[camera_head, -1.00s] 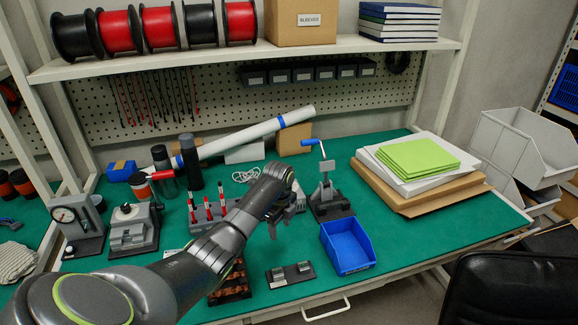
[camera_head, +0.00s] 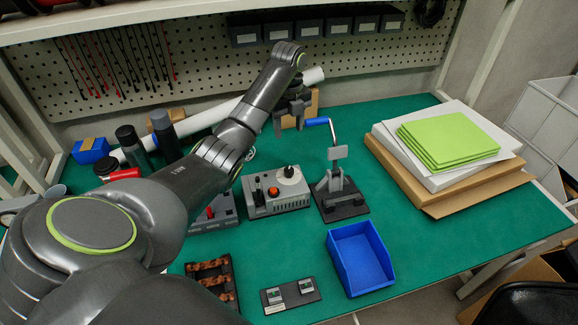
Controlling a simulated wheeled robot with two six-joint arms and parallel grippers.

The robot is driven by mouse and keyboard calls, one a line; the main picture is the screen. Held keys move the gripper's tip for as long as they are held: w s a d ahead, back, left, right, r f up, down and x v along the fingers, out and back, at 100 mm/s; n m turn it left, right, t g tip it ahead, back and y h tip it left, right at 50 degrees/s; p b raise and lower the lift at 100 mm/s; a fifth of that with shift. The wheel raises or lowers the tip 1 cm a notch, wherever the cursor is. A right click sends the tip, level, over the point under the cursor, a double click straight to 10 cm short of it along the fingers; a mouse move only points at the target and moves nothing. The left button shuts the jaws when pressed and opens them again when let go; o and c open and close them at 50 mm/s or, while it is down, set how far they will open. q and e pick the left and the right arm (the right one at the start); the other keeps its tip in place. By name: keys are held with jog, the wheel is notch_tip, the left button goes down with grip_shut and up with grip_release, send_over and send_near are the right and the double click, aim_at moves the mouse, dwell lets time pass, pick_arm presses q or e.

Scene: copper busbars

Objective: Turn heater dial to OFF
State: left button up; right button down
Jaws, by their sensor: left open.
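The heater is a grey box (camera_head: 270,208) on the green bench, in the middle of the head view. On its top are a pale round dial with a black knob (camera_head: 289,171) and an orange button (camera_head: 272,191). The dial's marking is too small to read. My left gripper (camera_head: 289,125) is open and empty. It points down and shows above the dial in the picture, apart from it. My right gripper is not in view.
A crank stand with a blue handle (camera_head: 337,190) stands right of the heater, close to my left gripper. A blue bin (camera_head: 360,259), a small black fixture (camera_head: 290,294) and copper busbars (camera_head: 212,280) lie in front. Green sheets (camera_head: 447,140) are stacked at right.

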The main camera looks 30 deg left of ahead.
pick_arm(q)
jog(key=b, duration=0.5)
send_over(289, 169)
notch_tip(289, 169, down, 8)
jog(key=shift+s, duration=0.1)
notch_tip(289, 169, down, 7)
jog(key=shift+r+p, duration=0.1)
jog(key=shift+p, duration=0.55)
jog(key=shift+f, duration=0.6)
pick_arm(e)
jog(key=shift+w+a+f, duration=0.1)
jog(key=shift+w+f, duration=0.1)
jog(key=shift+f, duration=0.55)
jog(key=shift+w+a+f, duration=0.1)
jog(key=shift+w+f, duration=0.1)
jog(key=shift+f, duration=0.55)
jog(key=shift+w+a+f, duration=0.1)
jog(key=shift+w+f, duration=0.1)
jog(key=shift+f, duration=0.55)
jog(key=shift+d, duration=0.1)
